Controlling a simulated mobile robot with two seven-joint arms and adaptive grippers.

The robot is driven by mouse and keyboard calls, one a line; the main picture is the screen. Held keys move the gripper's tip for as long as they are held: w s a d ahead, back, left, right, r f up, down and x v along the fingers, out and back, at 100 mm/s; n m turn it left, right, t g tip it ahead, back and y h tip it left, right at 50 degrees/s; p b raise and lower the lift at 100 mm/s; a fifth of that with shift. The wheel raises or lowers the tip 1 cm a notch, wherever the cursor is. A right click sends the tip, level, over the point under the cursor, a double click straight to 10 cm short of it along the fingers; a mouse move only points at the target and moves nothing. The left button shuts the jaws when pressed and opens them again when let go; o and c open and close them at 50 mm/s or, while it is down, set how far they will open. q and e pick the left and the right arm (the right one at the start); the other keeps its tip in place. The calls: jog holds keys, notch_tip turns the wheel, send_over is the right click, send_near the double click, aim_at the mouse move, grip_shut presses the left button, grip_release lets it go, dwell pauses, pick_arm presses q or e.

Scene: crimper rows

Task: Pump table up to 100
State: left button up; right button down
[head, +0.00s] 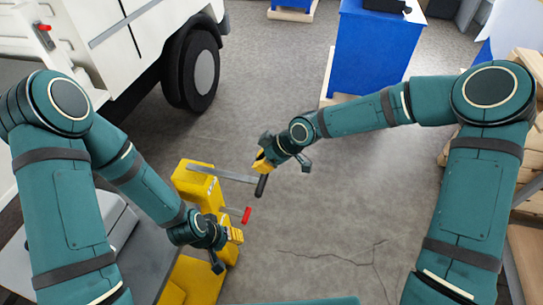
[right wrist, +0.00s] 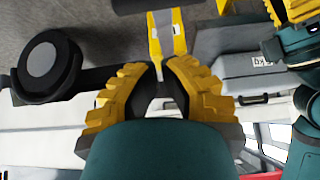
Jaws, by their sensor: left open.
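The yellow pump table stands low at centre left, with a yellow column (head: 196,181) and a dark grey top (head: 140,258). A metal pump lever (head: 225,174) reaches right from the column and ends in a black grip (head: 261,186). A small red-ended lever (head: 246,214) sits below it. My right gripper (head: 262,163) is at the end of the pump lever, by the black grip; its fingers (right wrist: 160,68) stand a little apart, and their hold is unclear. My left gripper (head: 237,236) is open and empty in front of the column, below the red lever.
A white vehicle with a black wheel (head: 192,72) stands at upper left. A blue cabinet (head: 372,47) is at the top right, with wooden pallets along the right edge. A grey case (right wrist: 250,75) shows in the right wrist view. The floor right of centre is clear.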

aim_at(254, 178)
jog(key=f, duration=0.4)
jog(key=shift+w+a, duration=0.15)
jog(key=shift+a, duration=0.2)
pick_arm(q)
jog(key=shift+f, duration=0.35)
pick_arm(e)
jog(key=shift+d+f, duration=0.15)
jog(key=shift+f, duration=0.55)
